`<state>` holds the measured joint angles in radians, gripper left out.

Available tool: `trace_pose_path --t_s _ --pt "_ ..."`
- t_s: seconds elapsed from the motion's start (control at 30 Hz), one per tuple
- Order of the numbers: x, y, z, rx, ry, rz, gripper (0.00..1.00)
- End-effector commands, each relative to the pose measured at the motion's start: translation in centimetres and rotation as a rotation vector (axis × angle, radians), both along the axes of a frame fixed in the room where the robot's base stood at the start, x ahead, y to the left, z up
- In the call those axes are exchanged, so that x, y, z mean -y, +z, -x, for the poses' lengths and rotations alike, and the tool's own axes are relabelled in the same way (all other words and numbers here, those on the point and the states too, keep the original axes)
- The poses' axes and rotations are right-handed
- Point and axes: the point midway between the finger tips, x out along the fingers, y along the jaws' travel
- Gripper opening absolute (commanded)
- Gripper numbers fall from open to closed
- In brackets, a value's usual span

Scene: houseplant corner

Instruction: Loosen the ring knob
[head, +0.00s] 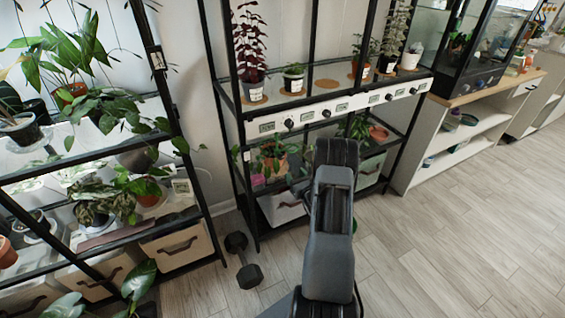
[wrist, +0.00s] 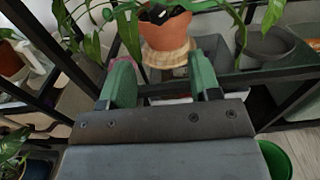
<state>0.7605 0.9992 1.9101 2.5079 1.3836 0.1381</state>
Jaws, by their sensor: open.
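A white control strip with several small round knobs and displays runs along the front of the middle shelf in the head view. One dark knob (head: 289,123) is at its left part, and another knob (head: 388,97) is further right. I cannot tell which one is the ring knob, as they are too small. My gripper (wrist: 160,65) shows two green fingers apart in the wrist view, with nothing held between them. In the head view my arm hides it. No knob can be made out in the wrist view.
A terracotta pot (wrist: 168,32) on a wooden coaster (wrist: 170,58) stands beyond my fingertips, with a grey pot (wrist: 267,45) to its right. Black shelf posts (wrist: 130,38) stand close by. A dumbbell (head: 249,275) lies on the floor. Floor at right is clear.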

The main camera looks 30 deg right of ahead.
Motion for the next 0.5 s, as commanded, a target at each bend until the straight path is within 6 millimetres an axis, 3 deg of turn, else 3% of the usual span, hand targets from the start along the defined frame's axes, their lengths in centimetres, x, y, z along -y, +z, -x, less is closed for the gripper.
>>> trace_pose_path --t_s 0.3,0.5 --pt "0.7 -0.1 -6.3 0.001 0.005 0.002 0.57" --pt "1.1 -0.1 -9.1 0.000 0.005 0.001 0.57"
